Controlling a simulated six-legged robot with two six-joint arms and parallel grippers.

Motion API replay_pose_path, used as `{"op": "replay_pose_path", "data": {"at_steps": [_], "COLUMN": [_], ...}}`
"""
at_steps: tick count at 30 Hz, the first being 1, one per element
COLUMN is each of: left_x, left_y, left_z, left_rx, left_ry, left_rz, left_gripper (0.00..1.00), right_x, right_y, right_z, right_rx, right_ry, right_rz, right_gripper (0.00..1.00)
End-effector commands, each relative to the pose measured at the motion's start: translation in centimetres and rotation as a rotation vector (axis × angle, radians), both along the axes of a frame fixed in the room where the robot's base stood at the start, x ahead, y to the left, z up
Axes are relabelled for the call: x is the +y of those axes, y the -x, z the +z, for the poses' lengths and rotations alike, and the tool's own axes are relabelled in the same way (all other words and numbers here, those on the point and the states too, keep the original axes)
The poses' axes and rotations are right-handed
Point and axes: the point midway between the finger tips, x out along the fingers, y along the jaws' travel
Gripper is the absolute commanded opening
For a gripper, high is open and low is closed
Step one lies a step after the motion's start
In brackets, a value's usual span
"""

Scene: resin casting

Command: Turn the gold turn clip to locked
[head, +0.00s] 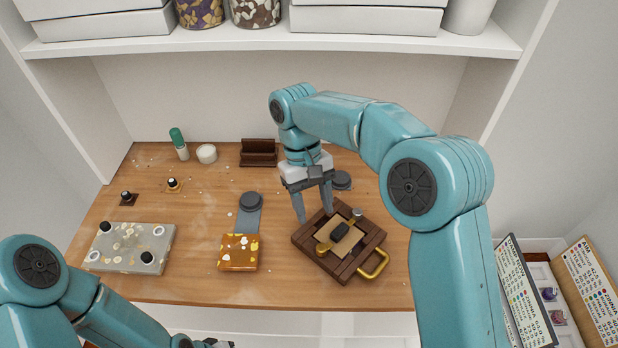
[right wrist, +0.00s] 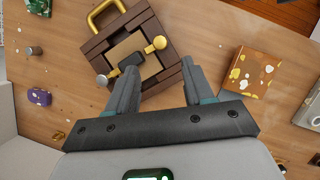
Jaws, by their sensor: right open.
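The gold turn clip (head: 323,248) sits on the left edge of a dark wooden press frame (head: 309,239). In the right wrist view the clip (right wrist: 157,44) shows as a gold knob with a short bar over the tan panel. A silver-headed clip (head: 357,214) sits on the opposite side and also shows in the right wrist view (right wrist: 102,80). My right gripper (head: 315,214) is open and empty, pointing down at the frame's far left corner, apart from the gold clip. My left gripper (head: 216,343) is mostly cut off at the bottom edge; its jaws are hidden.
The frame has a gold handle (head: 375,266) and a black block (head: 340,231) on its panel. An amber block (head: 238,266) lies left of it, a grey mould (head: 127,238) further left. A dark rack (head: 258,153) stands behind. A shelf (head: 270,40) overhangs the back.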

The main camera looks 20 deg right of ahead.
Motion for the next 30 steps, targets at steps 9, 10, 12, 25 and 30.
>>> {"op": "replay_pose_path", "data": {"at_steps": [9,10,12,25,30], "left_x": [0.0,0.0,0.0,0.0,0.0], "left_y": [0.0,0.0,0.0,0.0,0.0], "left_z": [1.2,1.2,1.3,1.3,1.3], "left_rx": [0.000,0.000,0.000,0.000,0.000], "left_ry": [0.000,0.000,0.000,0.000,0.000], "left_rz": [0.000,0.000,0.000,0.000,0.000], "left_gripper": [0.52,0.52,0.52,0.52,0.52], "right_x": [0.5,0.5,0.5,1.1,3.4], "right_y": [-2.2,-2.3,-2.4,-2.1,-0.6], "right_z": [5.4,5.6,6.0,6.2,6.1], "right_rx": [-0.001,0.001,0.000,-0.003,-0.005], "right_ry": [-0.001,0.000,0.000,0.000,0.000], "right_rz": [0.000,0.000,0.000,0.078,0.474], "right_gripper": [0.52,0.52,0.52,0.52,0.52]}}
